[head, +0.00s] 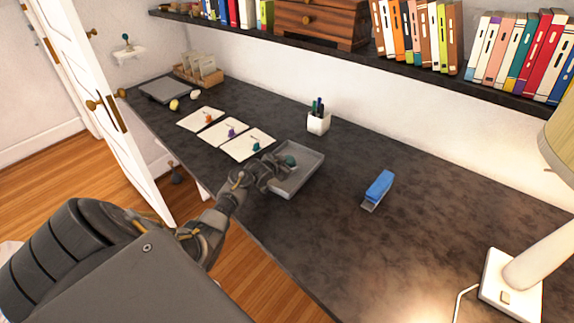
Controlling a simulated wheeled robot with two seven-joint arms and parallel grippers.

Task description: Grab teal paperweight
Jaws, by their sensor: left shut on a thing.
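My left gripper (281,165) reaches in from the left and is over the left part of a grey tray (310,172) on the dark desk. A smaller-looking teal piece (256,147) sits on the nearest of three white sheets, just left of the gripper. My right gripper is not in view.
A purple piece (231,133) and an orange piece (209,118) sit on the other sheets. A white pen cup (318,123) stands behind the tray. A blue stapler (379,187) and a lamp (510,285) are to the right. The desk's front middle is clear.

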